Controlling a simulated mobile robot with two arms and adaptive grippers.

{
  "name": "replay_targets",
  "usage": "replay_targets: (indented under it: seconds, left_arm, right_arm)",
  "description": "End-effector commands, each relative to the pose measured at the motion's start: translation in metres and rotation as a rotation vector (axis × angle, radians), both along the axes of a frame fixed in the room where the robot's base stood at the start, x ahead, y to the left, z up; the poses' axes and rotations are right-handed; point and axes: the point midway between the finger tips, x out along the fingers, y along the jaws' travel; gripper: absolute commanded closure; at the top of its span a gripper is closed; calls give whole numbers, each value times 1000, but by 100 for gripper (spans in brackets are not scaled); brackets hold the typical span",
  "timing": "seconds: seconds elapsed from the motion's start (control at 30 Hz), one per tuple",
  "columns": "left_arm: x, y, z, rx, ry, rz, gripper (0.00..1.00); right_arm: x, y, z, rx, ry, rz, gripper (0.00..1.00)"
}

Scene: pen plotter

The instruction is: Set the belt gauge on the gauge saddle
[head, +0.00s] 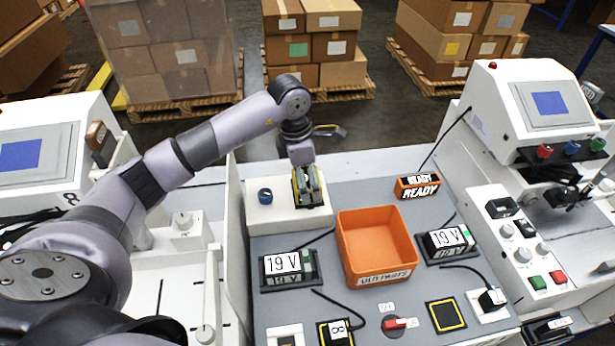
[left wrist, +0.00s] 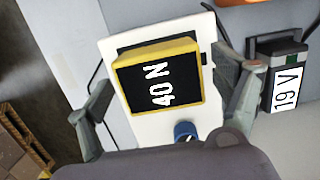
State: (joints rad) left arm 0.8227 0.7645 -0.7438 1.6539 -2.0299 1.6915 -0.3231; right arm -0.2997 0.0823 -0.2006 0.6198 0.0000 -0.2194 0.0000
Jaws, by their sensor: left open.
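The belt gauge (left wrist: 158,80) is a black box with a yellow rim, marked "40 N". It lies over a dark patch on a white block (head: 262,215) with a blue knob (left wrist: 185,132). The block also shows in the left wrist view (left wrist: 150,127). My left gripper (head: 308,190) is over the gauge, its fingers open on either side of it. In the head view the gripper partly hides the gauge. No part is labelled as the gauge saddle; the dark patch under the gauge is mostly covered. My right gripper is not in view.
An orange bin (head: 376,240) stands right of the block. A white machine (head: 530,110) stands at the right.

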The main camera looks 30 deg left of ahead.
Motion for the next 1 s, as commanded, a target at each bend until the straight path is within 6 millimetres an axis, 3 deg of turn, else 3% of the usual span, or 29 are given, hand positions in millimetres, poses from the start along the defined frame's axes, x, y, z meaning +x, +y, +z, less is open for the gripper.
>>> replay_targets:
  seconds: [0.17, 0.4, 0.6, 0.8, 1.0]
  left_arm:
    - [0, 3, 21, 1, -6, 1, 14]
    - [-5, 10, 74, 0, -7, 0, 14]
    - [-9, 13, 106, 0, -3, 1, 14]
    - [-10, 15, 119, 1, -1, 0, 14]
    - [-11, 15, 120, 0, 0, 0, 14]
  right_arm:
    - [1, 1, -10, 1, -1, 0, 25]
    - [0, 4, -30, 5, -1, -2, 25]
    - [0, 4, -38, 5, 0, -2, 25]
    - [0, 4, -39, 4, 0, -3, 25]
    - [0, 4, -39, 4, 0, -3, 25]
